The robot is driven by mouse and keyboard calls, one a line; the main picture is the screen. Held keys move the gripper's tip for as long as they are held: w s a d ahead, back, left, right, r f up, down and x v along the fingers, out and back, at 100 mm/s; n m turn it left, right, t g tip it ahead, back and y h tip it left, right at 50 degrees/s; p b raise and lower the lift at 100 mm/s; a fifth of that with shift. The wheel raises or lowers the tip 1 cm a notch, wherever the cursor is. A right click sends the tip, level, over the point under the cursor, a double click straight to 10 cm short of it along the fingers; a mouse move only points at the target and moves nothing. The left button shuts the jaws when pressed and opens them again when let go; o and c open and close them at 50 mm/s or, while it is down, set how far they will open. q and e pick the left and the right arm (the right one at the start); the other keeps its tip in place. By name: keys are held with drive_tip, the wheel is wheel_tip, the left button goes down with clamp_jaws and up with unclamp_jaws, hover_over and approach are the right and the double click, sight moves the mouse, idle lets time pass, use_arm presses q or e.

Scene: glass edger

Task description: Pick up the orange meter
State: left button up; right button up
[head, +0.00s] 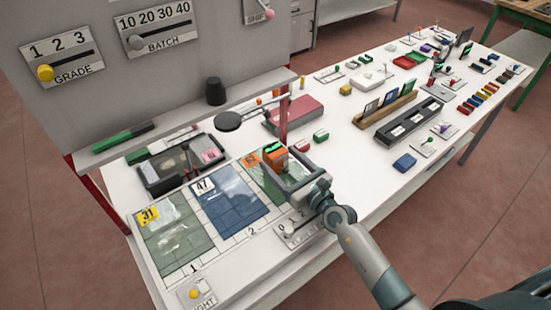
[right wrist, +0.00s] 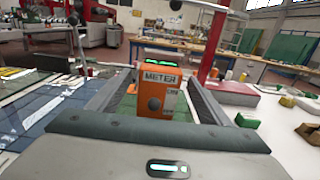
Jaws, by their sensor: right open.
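The orange meter (head: 274,161) stands upright on the third, green-tiled panel, next to the orange number tag, in the head view. In the right wrist view the meter (right wrist: 158,103) faces me with its "METER" label, a dark round knob and a green-lit top. My right gripper (head: 284,172) is open, with one finger on each side of the meter. The right wrist view shows gaps between the meter and both fingers (right wrist: 160,88), so it is not gripped. My left gripper is not in view.
A dark tray (head: 150,178) lies to the left. Small red and green blocks (head: 320,136) and a wooden rack (head: 385,109) lie to the right. The panel with sliders (head: 110,50) rises at left.

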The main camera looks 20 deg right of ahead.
drive_tip(key=shift+w+a, duration=0.2)
drive_tip(key=shift+w, duration=0.35)
drive_tip(key=c, duration=1.4)
drive_tip(key=shift+r, duration=0.15)
